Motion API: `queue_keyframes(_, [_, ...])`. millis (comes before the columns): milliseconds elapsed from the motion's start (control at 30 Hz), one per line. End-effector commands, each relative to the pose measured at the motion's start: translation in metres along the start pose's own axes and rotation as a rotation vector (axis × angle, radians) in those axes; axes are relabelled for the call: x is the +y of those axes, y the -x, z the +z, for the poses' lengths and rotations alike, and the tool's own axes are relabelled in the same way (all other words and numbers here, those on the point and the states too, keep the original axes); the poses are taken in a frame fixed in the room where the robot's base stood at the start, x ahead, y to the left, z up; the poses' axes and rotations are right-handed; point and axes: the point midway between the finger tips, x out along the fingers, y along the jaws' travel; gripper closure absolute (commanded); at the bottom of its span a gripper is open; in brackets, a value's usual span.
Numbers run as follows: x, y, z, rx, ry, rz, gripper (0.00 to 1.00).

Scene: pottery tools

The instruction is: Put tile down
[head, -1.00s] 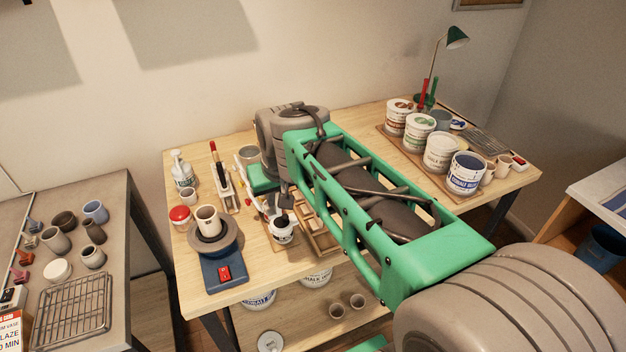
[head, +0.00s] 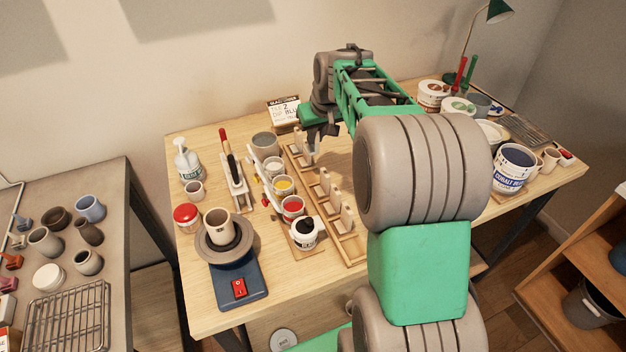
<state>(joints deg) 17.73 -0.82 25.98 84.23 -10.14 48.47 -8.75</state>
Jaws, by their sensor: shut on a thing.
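My gripper (head: 320,133) is at the far end of a wooden tile rack (head: 352,253), pointing down. It is shut on a small pale tile (head: 309,146), which is mostly hidden by the dark fingers. The tile is at or just above the rack's far end; I cannot tell whether it touches the rack. Several other pale tiles (head: 347,216) stand upright in the nearer part of the rack.
Left of the rack is a row of glaze cups, including a red one (head: 292,206), and a black-topped jar (head: 304,232). A sign (head: 284,110) stands behind. A small wheel with a cup (head: 218,224) is at front left. Glaze buckets (head: 513,167) stand at right.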

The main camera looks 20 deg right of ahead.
Motion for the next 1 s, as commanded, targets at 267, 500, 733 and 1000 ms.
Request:
queue_keyframes(267, [0.003, -0.049, 0.020, -0.003, -0.001, -0.001, 1.00])
queue_keyframes(500, [0.004, -0.085, 0.035, -0.003, -0.003, 0.000, 1.00])
queue_keyframes(733, [0.004, -0.091, 0.037, 0.000, -0.003, 0.001, 1.00])
queue_keyframes(1000, [0.004, -0.093, 0.039, -0.001, -0.003, 0.001, 0.80])
